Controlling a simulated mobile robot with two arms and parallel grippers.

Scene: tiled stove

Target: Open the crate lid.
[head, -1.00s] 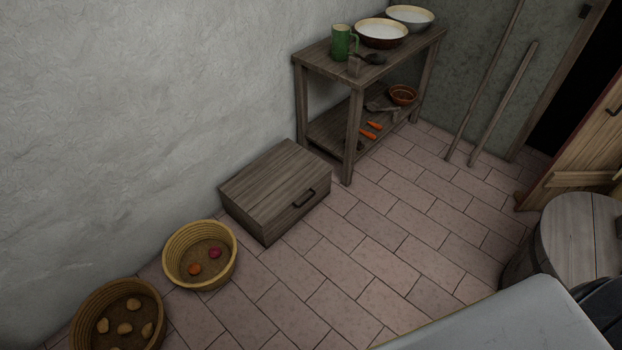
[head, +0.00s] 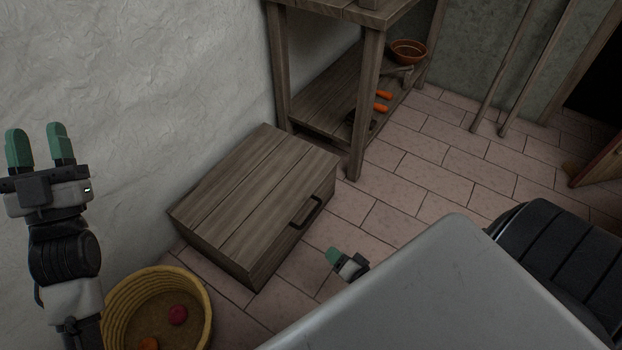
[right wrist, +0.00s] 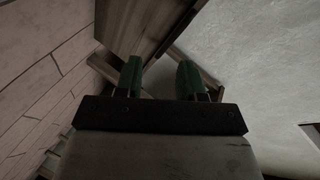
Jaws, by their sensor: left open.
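The wooden crate (head: 245,205) stands on the floor against the wall, its plank lid closed. A dark handle (head: 306,212) is on its right-hand front side. My left gripper (head: 37,135) is raised at the far left, open and empty, with green fingertips, well apart from the crate. My right gripper (head: 334,257) shows only in part, just below and right of the handle, apart from it; my grey body hides the rest. In the right wrist view its two green fingers (right wrist: 160,78) stand apart with nothing held, and dark wood shows beyond them.
A yellow basket (head: 203,312) with a red and an orange item stands near the crate's left front. A wooden shelf (head: 368,105) stands just behind the crate, holding orange-handled tools and a bowl (head: 408,52).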

